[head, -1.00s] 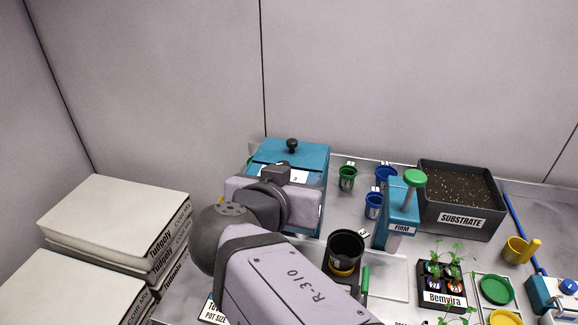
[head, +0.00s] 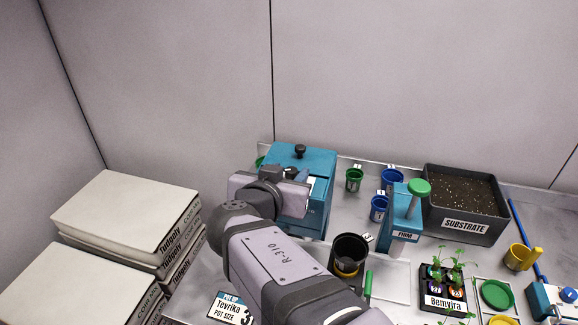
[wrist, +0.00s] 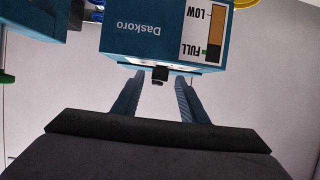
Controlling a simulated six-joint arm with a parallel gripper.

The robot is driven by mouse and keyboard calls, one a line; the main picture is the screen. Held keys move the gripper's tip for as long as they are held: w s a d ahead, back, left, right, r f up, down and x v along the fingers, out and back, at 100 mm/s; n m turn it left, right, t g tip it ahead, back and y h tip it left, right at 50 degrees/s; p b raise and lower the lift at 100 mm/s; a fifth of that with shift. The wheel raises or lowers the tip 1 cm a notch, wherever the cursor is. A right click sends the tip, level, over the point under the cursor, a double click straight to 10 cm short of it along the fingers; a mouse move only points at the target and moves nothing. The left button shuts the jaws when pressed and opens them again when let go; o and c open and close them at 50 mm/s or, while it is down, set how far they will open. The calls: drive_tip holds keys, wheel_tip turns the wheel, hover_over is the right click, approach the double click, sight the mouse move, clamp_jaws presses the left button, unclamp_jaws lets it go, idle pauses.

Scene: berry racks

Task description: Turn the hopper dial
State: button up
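The hopper is a teal box (head: 318,215) at the back left of the bench, with a black knob (head: 300,150) on top. In the wrist view it is upside down, marked Daskoro (wrist: 122,42), with a LOW/FULL gauge (wrist: 203,32). A small black knob (wrist: 159,75) shows at its edge; I cannot tell whether this is the dial or the top knob. My gripper (wrist: 158,82) is open, its fingers on either side of that knob in the picture, with no contact visible. In the head view my arm hides much of the hopper's front.
A teal FIRM press (head: 403,215) with a green top, blue cups (head: 379,208), a green cup (head: 354,180) and a black pot (head: 348,255) stand right of the hopper. A substrate bin (head: 466,225) is behind right. Stacked bags (head: 125,215) lie left.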

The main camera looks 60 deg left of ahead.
drive_tip(key=shift+w+a+f, duration=0.15)
drive_tip(key=shift+w+a, duration=0.1)
drive_tip(key=shift+c, duration=0.3)
clamp_jaws()
